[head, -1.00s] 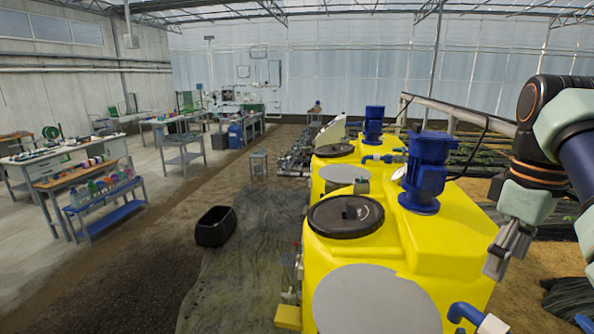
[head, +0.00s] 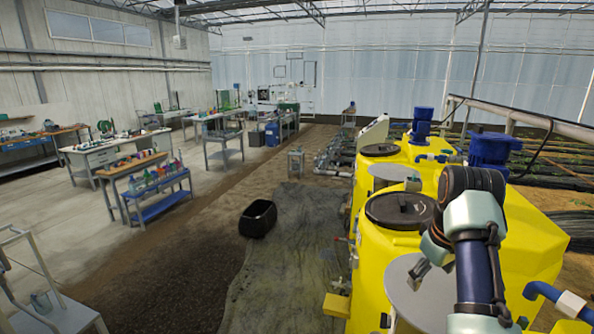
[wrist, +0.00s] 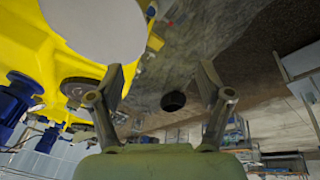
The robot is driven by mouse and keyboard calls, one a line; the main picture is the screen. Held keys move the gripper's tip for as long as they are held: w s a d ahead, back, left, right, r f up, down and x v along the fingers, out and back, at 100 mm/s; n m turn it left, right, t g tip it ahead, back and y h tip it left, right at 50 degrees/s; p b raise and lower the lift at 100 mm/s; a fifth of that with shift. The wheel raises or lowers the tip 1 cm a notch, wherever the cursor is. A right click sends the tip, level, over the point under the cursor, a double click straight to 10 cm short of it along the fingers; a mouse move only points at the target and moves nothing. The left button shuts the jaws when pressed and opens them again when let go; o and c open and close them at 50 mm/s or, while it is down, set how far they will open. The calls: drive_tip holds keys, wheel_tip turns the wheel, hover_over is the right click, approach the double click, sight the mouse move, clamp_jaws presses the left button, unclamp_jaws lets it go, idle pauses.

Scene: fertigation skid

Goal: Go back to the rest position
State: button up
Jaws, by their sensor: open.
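My gripper (head: 432,264) shows in the head view in front of the near yellow tank (head: 535,240), over the pale grey disc on its top. In the wrist view my gripper (wrist: 160,82) has its two fingers spread apart with nothing between them. The yellow tank (wrist: 60,45) lies to the left in that view, and the grey disc (wrist: 95,25) is beyond the left finger.
The tank's black lid (head: 400,209) and blue motor (head: 490,150) stand close to my arm. A black crate (head: 258,218) sits on the floor. Workbenches (head: 158,208) line the left, and a metal cart (head: 60,310) is at lower left. Open floor lies between.

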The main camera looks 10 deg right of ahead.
drive_tip(key=w+a+f+t, duration=0.2)
drive_tip(key=a+f, duration=0.5)
drive_tip(key=a, duration=0.3)
drive_tip(key=w+a+f+t, duration=0.25)
drive_tip(key=a+f, duration=0.35)
drive_tip(key=a, duration=0.4)
drive_tip(key=s+a+m+t+y, duration=0.15)
drive_tip(key=s+a+t, duration=0.45)
drive_tip(key=s+a, duration=1.3)
wheel_tip(320, 180, down, 23)
drive_tip(key=d+b, duration=0.1)
drive_tip(key=b, duration=2.2)
wheel_tip(320, 180, up, 22)
drive_tip(key=p, duration=2.2)
drive_tip(key=shift+w+d+r, duration=0.15)
drive_tip(key=shift+d+r, duration=0.05)
drive_tip(key=shift+f+g, duration=0.1)
drive_tip(key=shift+g, duration=0.15)
drive_tip(key=shift+c, duration=0.3)
